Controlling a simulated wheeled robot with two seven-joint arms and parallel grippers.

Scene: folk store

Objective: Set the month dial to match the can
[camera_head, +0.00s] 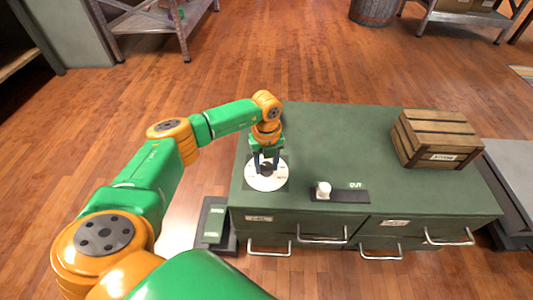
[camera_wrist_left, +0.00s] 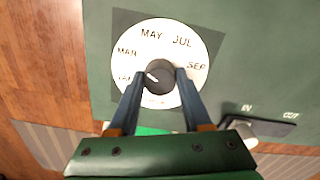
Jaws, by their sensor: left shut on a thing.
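The month dial (camera_head: 256,182) is a white disc on the left front of the green cabinet top. In the left wrist view the dial (camera_wrist_left: 150,35) shows JAN, MAR, MAY, JUL and SEP, and its lower part is partly hidden by my fingers. My left gripper (camera_head: 267,168) comes down from above and is shut on the knob. No can is recognisable in either view. My right gripper is not in view.
A dark slot plate (camera_head: 350,196) marked OUT, with a white knob (camera_head: 323,189), lies right of the dial. A wooden crate (camera_head: 436,138) stands at the right of the cabinet top (camera_head: 330,130). Drawers with handles line the front. The middle top is clear.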

